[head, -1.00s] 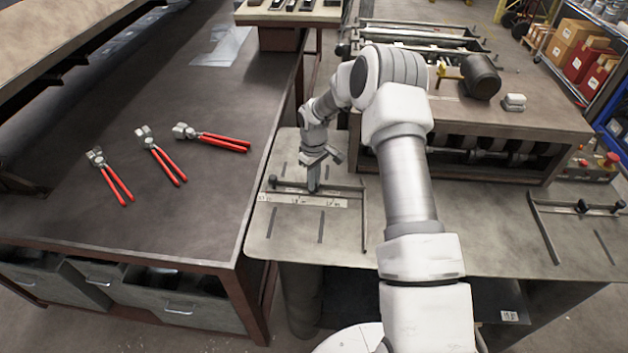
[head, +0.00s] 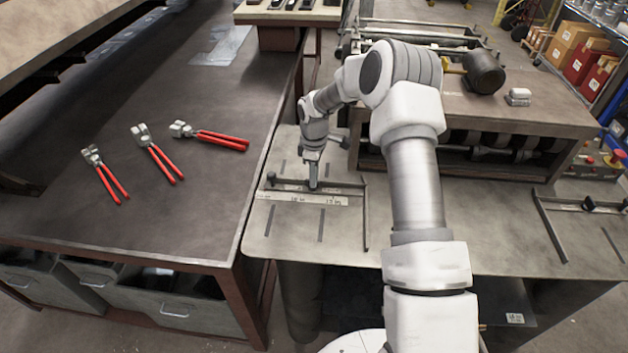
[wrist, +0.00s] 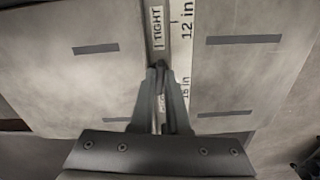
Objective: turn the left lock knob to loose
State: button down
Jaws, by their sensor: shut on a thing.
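My gripper (head: 313,187) points down at the dark stop bar (head: 345,184) of the left gauge on the grey bench. In the wrist view my gripper (wrist: 160,80) has its fingers close together around a small dark knob (wrist: 159,70), shut on it. The fingers hide most of the knob. A "TIGHT" label (wrist: 157,25) lies on the bar beyond the fingertips. Another label (wrist: 161,103) is partly hidden between the fingers, and I cannot read it fully. The knob's exact angle cannot be told.
A ruler strip (head: 300,199) runs beside the bar. Several red-handled pliers, one of them (head: 157,155), lie on the left table (head: 200,205). A roller machine (head: 480,125) stands behind the bench. A second gauge (head: 550,230) is at the right.

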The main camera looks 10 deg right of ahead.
jog(key=shift+n, duration=0.8)
jog(key=shift+b, duration=0.3)
jog(key=c, duration=0.9)
grip_release()
notch_tip(320, 180, up, 18)
jog(key=b, duration=0.1)
jog(key=shift+f, duration=0.2)
